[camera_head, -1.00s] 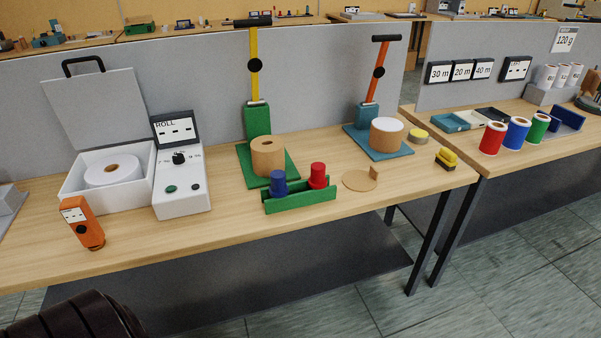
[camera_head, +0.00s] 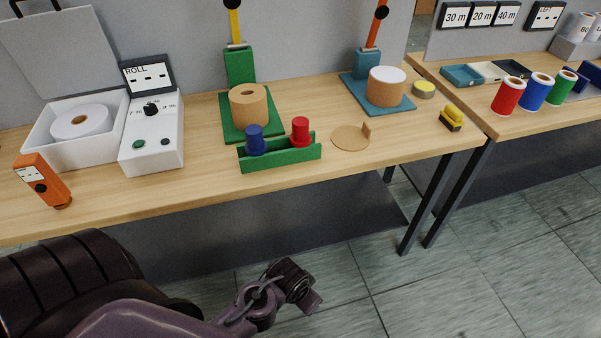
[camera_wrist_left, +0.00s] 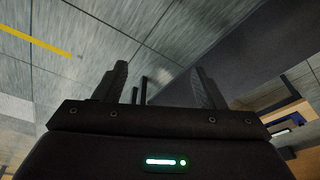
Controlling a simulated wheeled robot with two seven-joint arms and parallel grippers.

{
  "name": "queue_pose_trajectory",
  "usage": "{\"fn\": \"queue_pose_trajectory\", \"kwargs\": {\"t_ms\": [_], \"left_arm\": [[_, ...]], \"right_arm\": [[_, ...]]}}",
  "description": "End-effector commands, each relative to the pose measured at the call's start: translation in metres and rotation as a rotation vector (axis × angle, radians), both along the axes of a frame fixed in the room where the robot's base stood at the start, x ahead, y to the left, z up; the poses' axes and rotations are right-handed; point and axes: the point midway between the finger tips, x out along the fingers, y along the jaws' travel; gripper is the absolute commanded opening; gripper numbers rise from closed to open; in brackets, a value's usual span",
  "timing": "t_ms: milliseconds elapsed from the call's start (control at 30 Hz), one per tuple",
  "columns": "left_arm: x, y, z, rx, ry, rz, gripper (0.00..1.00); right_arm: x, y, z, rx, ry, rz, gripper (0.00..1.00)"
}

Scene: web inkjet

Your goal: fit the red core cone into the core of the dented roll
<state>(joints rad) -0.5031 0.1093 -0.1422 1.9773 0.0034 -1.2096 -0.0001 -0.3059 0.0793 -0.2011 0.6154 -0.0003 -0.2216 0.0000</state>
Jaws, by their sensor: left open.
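The red core cone (camera_head: 300,130) stands upright in a green holder (camera_head: 282,155) on the table, to the right of a blue cone (camera_head: 255,140). Behind the holder, a brown roll (camera_head: 249,108) with an open core sits on a green base. A white roll (camera_head: 81,122) with a brown core lies in a white box at the left. I cannot make out a dent on either roll. My left gripper (camera_wrist_left: 160,88) is open and empty in the left wrist view, with floor beyond its fingers. My left arm shows low in the head view, in front of the table. My right gripper is out of view.
A white-topped brown roll (camera_head: 387,87) sits on a blue base. A brown disc (camera_head: 350,138) lies right of the holder. An orange device (camera_head: 41,182) and a white control box (camera_head: 152,130) stand at the left. The table's front edge lies between my arm and the holder.

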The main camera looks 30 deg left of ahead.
Motion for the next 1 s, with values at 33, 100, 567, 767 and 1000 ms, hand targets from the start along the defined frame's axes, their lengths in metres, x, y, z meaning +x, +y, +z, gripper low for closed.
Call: {"fn": "queue_pose_trajectory", "kwargs": {"t_ms": [33,100,567,767,1000], "left_arm": [[0.003,0.000,0.016,-0.001,-0.013,0.003,0.64],[0.006,0.001,0.036,-0.003,-0.031,0.010,0.64],[0.103,0.026,0.147,-0.056,-0.467,0.241,0.64],[0.153,0.054,0.168,-0.032,-0.700,0.369,0.64],[0.204,0.110,0.207,0.097,-1.051,0.542,0.64]], "right_arm": [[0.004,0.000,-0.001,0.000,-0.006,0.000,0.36],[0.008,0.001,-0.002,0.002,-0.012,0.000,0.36],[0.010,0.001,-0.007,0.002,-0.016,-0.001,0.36],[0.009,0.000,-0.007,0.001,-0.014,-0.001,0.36],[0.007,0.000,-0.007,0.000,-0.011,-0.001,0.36]]}}
